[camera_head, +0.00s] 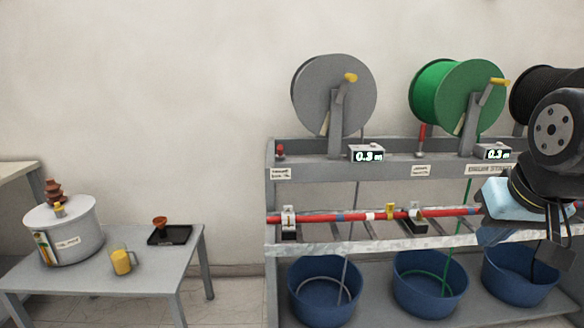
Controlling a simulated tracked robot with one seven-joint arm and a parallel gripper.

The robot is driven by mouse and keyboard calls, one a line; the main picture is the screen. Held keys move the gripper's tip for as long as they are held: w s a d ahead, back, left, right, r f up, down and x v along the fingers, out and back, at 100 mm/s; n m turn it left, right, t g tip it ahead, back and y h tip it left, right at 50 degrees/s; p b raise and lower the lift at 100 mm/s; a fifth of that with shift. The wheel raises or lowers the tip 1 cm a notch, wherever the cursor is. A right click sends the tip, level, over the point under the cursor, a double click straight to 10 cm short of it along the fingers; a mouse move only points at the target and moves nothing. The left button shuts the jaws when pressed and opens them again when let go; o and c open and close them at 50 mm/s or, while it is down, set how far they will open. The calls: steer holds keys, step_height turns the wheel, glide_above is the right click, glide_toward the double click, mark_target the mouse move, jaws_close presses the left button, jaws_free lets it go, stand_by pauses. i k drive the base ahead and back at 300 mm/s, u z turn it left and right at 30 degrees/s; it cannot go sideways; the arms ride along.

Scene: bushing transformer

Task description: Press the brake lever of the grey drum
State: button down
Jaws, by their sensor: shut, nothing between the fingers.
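The grey drum (320,100) stands on its post at the top left of the bench, with a yellow crank handle (350,77) on its front face. Left of its post, at the shelf's left end, is a short red-topped lever (280,150), apparently its brake lever; its exact tilt is too small to tell. My gripper (553,258) is at the far right, pointing down in front of the bench, far from the grey drum and this lever. Its dark fingers are shut and hold nothing.
The green drum (440,95) has a longer upright red lever (422,138). A black drum (532,92) is partly behind my arm. Displays, a red bar (340,217) and blue tubs (325,295) fill the bench. A side table (150,270) stands left, beyond a floor gap.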

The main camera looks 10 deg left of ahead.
mark_target(280, 153)
steer(key=u, duration=0.45)
steer(key=i, duration=0.95)
steer(key=z, duration=0.5)
